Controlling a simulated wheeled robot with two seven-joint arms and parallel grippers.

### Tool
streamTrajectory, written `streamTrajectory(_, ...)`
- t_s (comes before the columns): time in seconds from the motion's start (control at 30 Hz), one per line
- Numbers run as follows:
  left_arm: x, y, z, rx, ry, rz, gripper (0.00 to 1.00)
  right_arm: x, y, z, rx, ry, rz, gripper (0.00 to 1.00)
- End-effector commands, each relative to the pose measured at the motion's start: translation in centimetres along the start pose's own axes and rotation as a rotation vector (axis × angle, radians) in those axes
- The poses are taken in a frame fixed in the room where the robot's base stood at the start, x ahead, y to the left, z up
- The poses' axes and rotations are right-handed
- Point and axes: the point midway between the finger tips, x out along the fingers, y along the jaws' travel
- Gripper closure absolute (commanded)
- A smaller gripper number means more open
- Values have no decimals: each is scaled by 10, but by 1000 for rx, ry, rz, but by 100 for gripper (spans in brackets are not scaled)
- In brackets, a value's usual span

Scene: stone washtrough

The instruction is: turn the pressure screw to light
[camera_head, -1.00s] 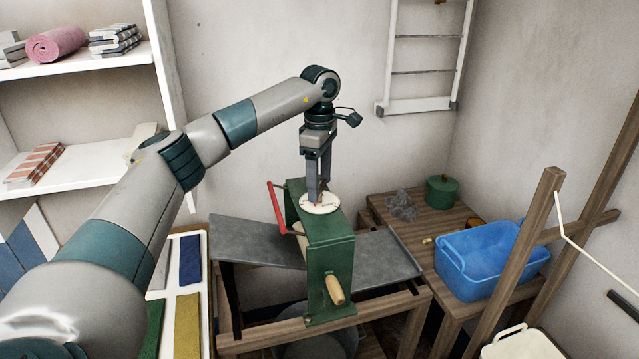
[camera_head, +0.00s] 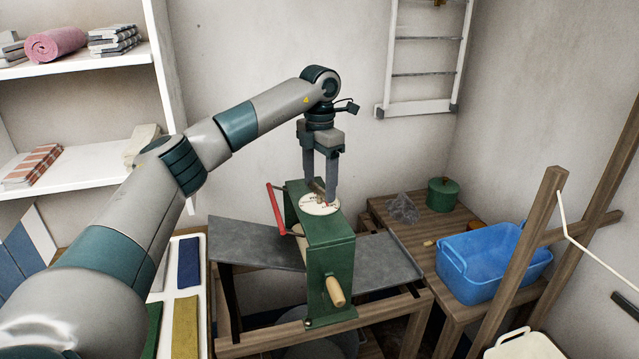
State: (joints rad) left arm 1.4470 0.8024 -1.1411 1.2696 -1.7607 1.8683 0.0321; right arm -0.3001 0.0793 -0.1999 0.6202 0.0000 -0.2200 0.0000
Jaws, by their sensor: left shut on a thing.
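The green mangle (camera_head: 330,253) stands on a wooden stand in the middle, with a wooden crank handle (camera_head: 335,291) on its near face and a red lever (camera_head: 275,208) at its left. A white marked dial (camera_head: 308,208) lies on its top, with the small brownish pressure screw (camera_head: 317,188) at its middle. My left gripper (camera_head: 321,195) points down over the dial, its two fingers shut on the screw. The fingers partly hide the screw and dial; I cannot read the dial's marks. My right gripper is not in view.
Grey boards (camera_head: 250,243) extend on both sides of the mangle. A blue tub (camera_head: 490,262) and green pot (camera_head: 443,194) stand on a wooden table at the right. Wooden posts (camera_head: 520,250) rise at the far right. White shelves (camera_head: 90,180) stand at the left.

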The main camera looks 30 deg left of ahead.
Motion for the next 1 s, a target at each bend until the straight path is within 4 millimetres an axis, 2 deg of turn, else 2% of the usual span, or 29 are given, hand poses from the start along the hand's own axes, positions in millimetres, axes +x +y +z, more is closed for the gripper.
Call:
streamTrajectory(0.3,-2,1,1,-278,-6,1,60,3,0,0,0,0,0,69)
streamTrajectory(0.5,-2,1,1,-396,-6,1,60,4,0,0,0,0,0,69)
streamTrajectory(1.0,-3,1,1,-470,-7,1,60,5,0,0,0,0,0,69)
